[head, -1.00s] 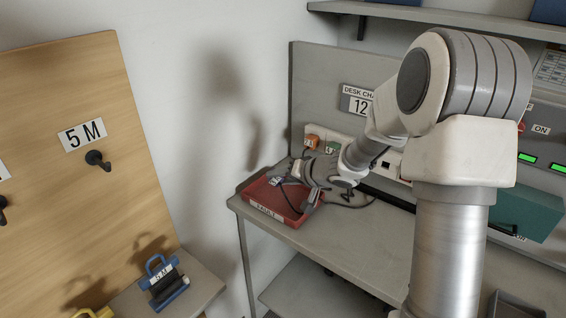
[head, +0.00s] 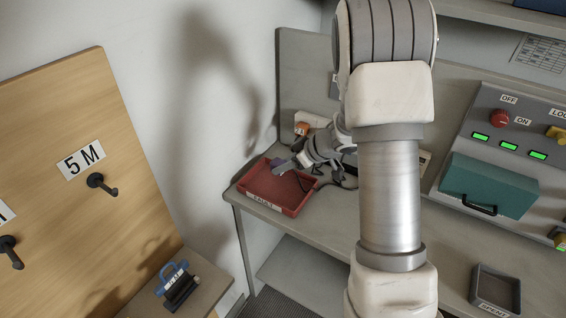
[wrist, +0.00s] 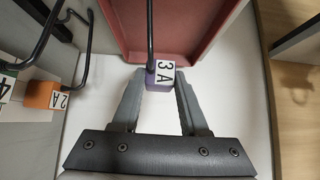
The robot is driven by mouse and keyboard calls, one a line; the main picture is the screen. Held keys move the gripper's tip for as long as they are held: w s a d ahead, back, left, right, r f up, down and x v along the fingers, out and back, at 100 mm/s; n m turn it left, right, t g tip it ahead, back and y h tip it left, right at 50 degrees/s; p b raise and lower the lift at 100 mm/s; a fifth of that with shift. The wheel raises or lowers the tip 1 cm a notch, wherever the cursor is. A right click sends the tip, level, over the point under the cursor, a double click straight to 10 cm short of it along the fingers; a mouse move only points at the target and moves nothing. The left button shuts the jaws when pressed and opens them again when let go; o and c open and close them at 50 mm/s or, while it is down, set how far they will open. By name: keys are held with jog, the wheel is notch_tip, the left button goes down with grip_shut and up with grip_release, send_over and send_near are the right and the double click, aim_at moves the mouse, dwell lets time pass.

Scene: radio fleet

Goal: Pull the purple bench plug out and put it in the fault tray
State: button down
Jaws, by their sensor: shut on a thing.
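The purple plug (wrist: 151,76), labelled 3A, is held between the fingertips of my gripper (wrist: 157,82) in the wrist view. Its dark cable runs away toward the top of that view. The red fault tray (wrist: 195,52) lies just beyond the plug there. In the head view the tray (head: 262,200), marked FAULT, sits on the left corner of the bench. My gripper (head: 291,163) is at the tray's back side there, with the plug at or above its edge; the exact height is unclear. My arm hides part of the socket strip.
An orange plug (wrist: 42,95) labelled 2A stays in the strip, with a 4-labelled plug beside it. A control box with a teal cover (head: 490,185) and a SPENT tray (head: 496,290) are at the right. A wooden board with hooks (head: 70,200) is at the left.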

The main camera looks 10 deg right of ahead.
jog(key=shift+r+p, duration=0.2)
jog(key=shift+p, duration=0.3)
jog(key=shift+f, duration=0.1)
jog(key=shift+f+b, duration=1.5)
jog(key=shift+f, duration=2.05)
jog(key=shift+c, duration=1.8)
grip_release()
jog(key=shift+r, duration=0.15)
jog(key=p+v, duration=0.5)
jog(key=v, duration=1.2)
jog(key=shift+s, duration=0.15)
